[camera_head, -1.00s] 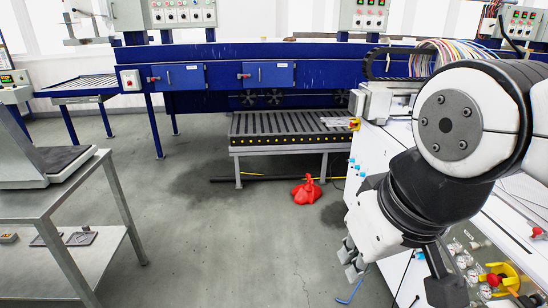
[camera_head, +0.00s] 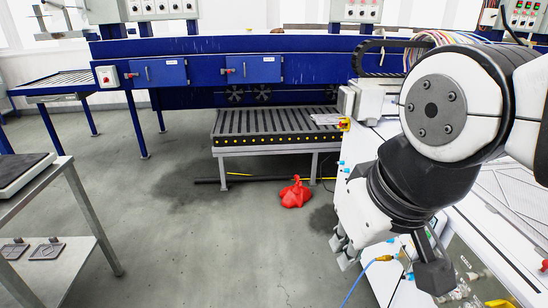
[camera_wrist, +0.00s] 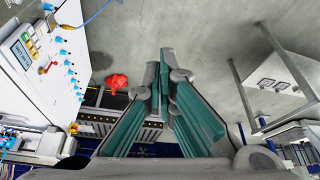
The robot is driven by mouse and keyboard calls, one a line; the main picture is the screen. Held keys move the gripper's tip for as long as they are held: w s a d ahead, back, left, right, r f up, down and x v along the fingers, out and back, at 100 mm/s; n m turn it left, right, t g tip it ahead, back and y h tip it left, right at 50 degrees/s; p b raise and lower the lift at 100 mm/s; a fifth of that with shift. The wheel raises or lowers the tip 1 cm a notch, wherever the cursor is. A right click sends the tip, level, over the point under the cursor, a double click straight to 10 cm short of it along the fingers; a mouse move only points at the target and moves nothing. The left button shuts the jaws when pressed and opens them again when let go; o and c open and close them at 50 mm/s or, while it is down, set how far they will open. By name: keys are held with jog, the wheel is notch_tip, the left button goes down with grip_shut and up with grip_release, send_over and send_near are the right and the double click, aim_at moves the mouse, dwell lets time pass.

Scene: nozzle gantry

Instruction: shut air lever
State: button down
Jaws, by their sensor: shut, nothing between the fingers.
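In the wrist view a small red lever (camera_wrist: 47,68) sits on the white panel (camera_wrist: 30,55) at the left, beside blue fittings. In the head view a yellow part (camera_head: 498,302) shows at the bottom edge, mostly cut off. I cannot tell which of these is the air lever. My gripper (camera_head: 343,250) points down in front of the white cabinet (camera_head: 395,280) in the head view. In the wrist view its fingers (camera_wrist: 168,72) are shut and empty, apart from the panel and the red lever.
A blue hose with a yellow end (camera_head: 382,259) hangs beside my gripper. A red bag (camera_head: 296,194) lies on the floor near the roller conveyor (camera_head: 275,128). A grey metal cart (camera_head: 85,205) stands at left.

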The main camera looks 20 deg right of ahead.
jog(key=w+d+f+m+g+h+b, duration=0.25)
jog(key=w+d+f+h+b, duration=0.4)
jog(key=w+d, duration=0.9)
jog(key=w+d+f+m+g+h+b, duration=0.1)
jog(key=w+d+f+g+h+b, duration=0.2)
jog(key=w+d+f+b, duration=0.75)
jog(key=w+d+f+n+t+h+b, duration=0.1)
jog(key=w+d+f+h+b, duration=0.1)
jog(key=w+d+f, duration=0.5)
jog(key=w+d+f+n+t+h+b, duration=0.1)
jog(key=w+d+f+n+h+b, duration=0.1)
jog(key=w+d+f, duration=0.4)
jog(key=w+d+f+n+t+h+b, duration=0.1)
jog(key=w+d+f+h+b, duration=0.3)
jog(key=w+d+f, duration=0.3)
jog(key=w+f, duration=0.4)
jog(key=f, duration=0.6)
jog(key=shift+w+d+n, duration=0.25)
jog(key=shift+d+n, duration=0.05)
jog(key=shift+n, duration=0.05)
jog(key=shift+f+h, duration=0.1)
jog(key=shift+h, duration=0.15)
jog(key=s+d+b, duration=0.3)
jog(key=d, duration=0.6)
